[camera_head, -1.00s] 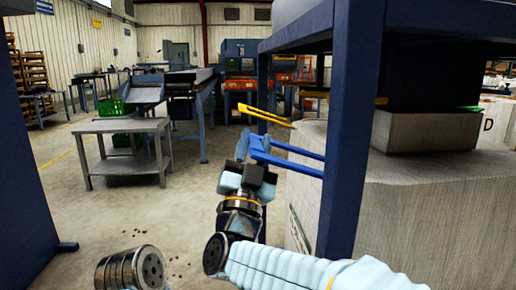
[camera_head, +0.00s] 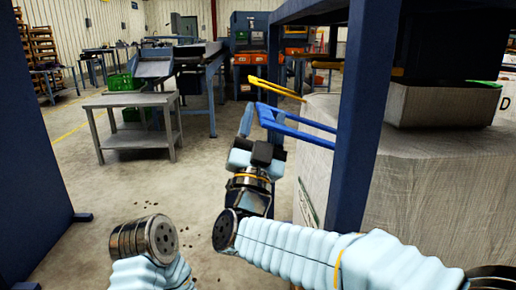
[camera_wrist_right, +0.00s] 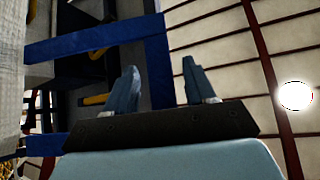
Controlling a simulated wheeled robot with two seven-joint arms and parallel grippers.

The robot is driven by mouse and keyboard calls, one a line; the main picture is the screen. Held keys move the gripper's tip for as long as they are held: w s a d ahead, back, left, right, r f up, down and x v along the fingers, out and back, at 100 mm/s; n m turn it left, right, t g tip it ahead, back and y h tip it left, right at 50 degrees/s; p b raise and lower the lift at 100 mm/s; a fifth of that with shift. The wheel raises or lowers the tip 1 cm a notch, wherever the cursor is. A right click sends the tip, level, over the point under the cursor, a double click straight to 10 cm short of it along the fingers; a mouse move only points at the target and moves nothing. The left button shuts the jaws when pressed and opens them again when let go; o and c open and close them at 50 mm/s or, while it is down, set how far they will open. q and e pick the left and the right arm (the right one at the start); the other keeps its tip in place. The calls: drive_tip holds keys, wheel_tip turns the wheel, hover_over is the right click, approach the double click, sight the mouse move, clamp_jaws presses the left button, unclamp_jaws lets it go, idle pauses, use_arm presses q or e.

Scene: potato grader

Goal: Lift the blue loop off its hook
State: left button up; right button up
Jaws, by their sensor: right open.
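The blue loop (camera_head: 312,134) sticks out leftward from the dark blue post as two bars joined at their left end. My right gripper (camera_head: 257,130) is at that closed end, fingers up, open. In the right wrist view, the loop's end bar (camera_wrist_right: 158,60) shows between the two open fingers (camera_wrist_right: 162,85). Whether they touch it I cannot tell. The hook itself is hidden or not distinguishable. My left gripper is outside the view; only part of the left arm shows at lower left.
A yellow loop (camera_head: 275,88) juts out just behind the blue one. The dark blue post (camera_head: 362,110) and a large pale crate (camera_head: 430,190) stand close on the right. A grey table (camera_head: 130,100) stands farther left, with open floor before it.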

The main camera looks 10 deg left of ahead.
drive_tip(key=b+v, duration=0.1)
drive_tip(key=v, duration=1.2)
